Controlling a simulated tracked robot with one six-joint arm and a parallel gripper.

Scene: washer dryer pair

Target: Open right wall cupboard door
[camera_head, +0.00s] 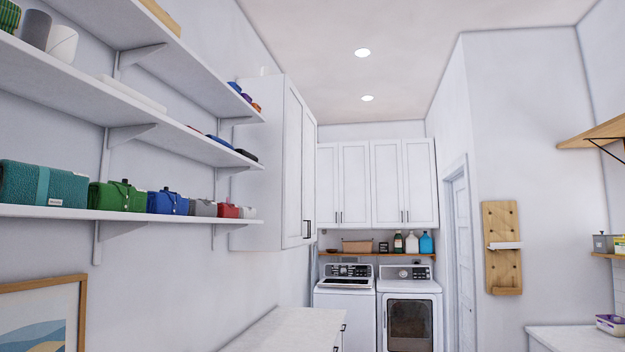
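White wall cupboards hang on the back wall above the washer and dryer. The right-hand cupboard (403,183) has two shut panelled doors, with dark vertical handles (405,216) close together low at the middle seam. The left-hand cupboard (343,185) beside it is also shut. Another tall white cupboard (293,165) hangs on the left wall, nearer to me, with its doors seen edge-on and dark handles (308,229) at the lower end. Its doors look shut. My gripper is not in view.
A washer (345,310) and dryer (410,283) stand below the back cupboards, under a wooden shelf (385,254) with bottles. A pale counter (270,331) runs along the left wall beneath stocked shelves (120,213). Another counter (575,338) is at right.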

